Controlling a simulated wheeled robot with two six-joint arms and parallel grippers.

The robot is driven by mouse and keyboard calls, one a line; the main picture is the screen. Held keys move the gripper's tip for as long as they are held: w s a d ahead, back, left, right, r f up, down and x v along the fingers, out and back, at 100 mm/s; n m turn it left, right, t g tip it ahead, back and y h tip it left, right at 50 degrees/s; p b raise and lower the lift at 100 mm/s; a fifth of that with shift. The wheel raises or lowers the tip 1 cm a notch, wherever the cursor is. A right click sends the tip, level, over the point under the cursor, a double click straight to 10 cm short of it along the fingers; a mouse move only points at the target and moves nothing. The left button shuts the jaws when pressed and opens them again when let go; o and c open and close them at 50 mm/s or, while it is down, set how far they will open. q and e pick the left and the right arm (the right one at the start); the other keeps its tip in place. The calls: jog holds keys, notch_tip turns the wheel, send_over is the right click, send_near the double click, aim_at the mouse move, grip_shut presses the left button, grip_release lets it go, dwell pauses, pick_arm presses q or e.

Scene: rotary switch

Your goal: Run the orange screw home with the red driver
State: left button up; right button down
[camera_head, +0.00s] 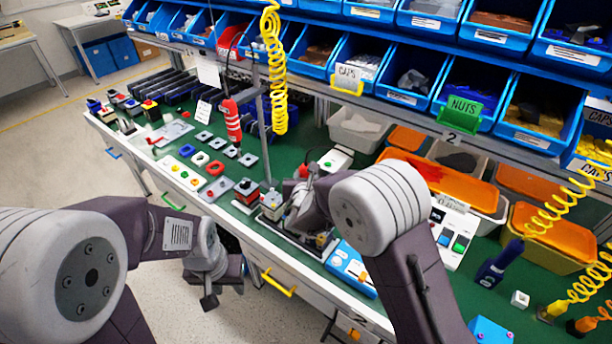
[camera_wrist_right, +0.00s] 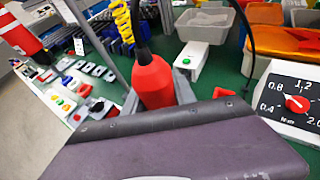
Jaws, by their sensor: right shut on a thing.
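A plain red driver (camera_wrist_right: 153,82) with a black cable at its top stands upright at my right gripper in the right wrist view. Its red top (camera_head: 303,171) shows small in the head view. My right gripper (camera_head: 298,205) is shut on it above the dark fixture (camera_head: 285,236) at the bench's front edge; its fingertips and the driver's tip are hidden. The orange screw cannot be made out. My left gripper (camera_head: 212,290) hangs in front of the bench, over the floor, with nothing visible in it; its finger gap is unclear.
Switch parts lie on the green bench (camera_head: 265,150) to the left. A torque dial (camera_wrist_right: 297,103) stands to the right. A blue box (camera_head: 350,266) sits at the front edge. Blue bins line the back.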

dwell(0.5)
jog(key=shift+r+p, duration=1.2)
jog(key=shift+r, duration=1.05)
